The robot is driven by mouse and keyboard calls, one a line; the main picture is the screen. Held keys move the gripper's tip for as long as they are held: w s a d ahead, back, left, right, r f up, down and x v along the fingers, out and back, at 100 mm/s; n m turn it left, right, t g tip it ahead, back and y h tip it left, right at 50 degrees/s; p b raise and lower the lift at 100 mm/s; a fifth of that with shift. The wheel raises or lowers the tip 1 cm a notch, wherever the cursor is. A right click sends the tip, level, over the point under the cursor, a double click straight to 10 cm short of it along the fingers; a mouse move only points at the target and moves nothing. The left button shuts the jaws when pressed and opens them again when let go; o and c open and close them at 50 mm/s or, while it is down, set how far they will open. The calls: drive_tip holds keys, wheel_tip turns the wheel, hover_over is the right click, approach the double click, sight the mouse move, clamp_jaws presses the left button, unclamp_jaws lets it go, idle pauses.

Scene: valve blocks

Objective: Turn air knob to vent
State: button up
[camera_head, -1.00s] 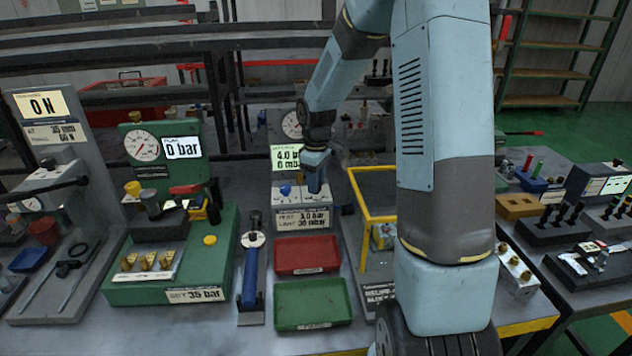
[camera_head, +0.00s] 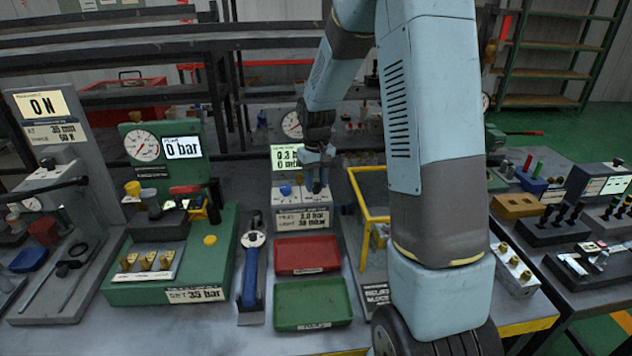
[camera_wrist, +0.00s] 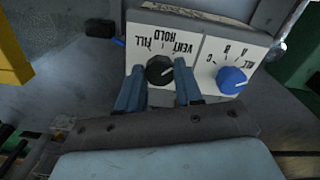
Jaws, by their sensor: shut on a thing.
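The air knob (camera_wrist: 159,70) is black and sits on a white panel marked VENT, HOLD and FILL, upside down in the wrist view. My gripper (camera_wrist: 158,84) has one blue finger on each side of this knob and is shut on it. The knob's exact pointer direction is hard to tell. In the head view my gripper (camera_head: 317,184) is at the right of the small test block (camera_head: 302,217), and its fingers hide the knob. The block's display (camera_head: 285,157) reads about 0.3 bar.
A blue knob (camera_wrist: 231,80) marked with letters and ALL is close beside the black one; it also shows in the head view (camera_head: 285,190). A yellow frame (camera_head: 357,196) stands just right of the block. Red (camera_head: 307,254) and green (camera_head: 312,303) trays lie in front.

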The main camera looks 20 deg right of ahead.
sight(316, 184)
idle(0.5)
drive_tip(key=o, duration=1)
drive_tip(key=shift+o, duration=0.2)
drive_tip(key=shift+r, duration=0.1)
wheel_tip(316, 184, up, 14)
drive_tip(key=shift+f, duration=0.25)
drive_tip(key=s+r+t, duration=0.3)
drive_tip(key=s+r, duration=0.6)
drive_tip(key=s, duration=0.6)
drive_tip(key=s+m+t, duration=0.1)
drive_tip(key=s+t, duration=0.1)
drive_tip(key=s, duration=1.2)
drive_tip(key=shift+s+a+r+m+t, duration=0.2)
drive_tip(key=shift+s+r+m+t, duration=0.1)
drive_tip(key=shift+s+r, duration=0.1)
